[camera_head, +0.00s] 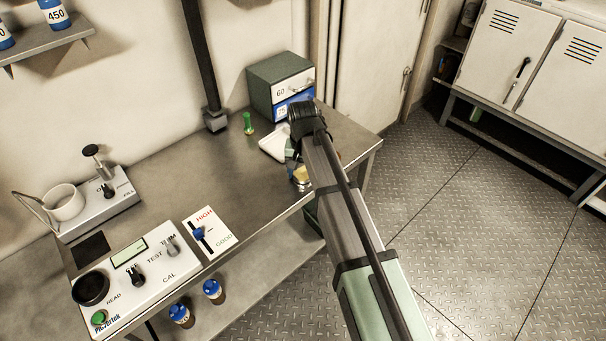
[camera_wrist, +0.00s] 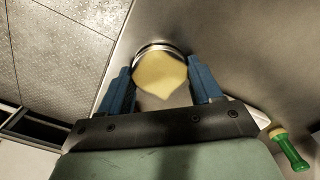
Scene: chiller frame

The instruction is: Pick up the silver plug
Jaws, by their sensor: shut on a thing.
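My gripper (camera_wrist: 161,80) has its two blue fingers on either side of a round thing with a silver rim and a yellowish face (camera_wrist: 160,72), and is shut on it. In the head view the round thing (camera_head: 302,176) shows below my arm, near the bench's front right edge, with the fingers mostly hidden. I cannot tell whether it is the silver plug or whether it touches the bench.
A green-handled thing (camera_head: 248,123) stands near a white tray (camera_head: 274,146) behind my gripper; it also shows in the wrist view (camera_wrist: 290,150). A grey drawer box (camera_head: 277,78) stands at the back right. The middle of the bench (camera_head: 215,175) is clear.

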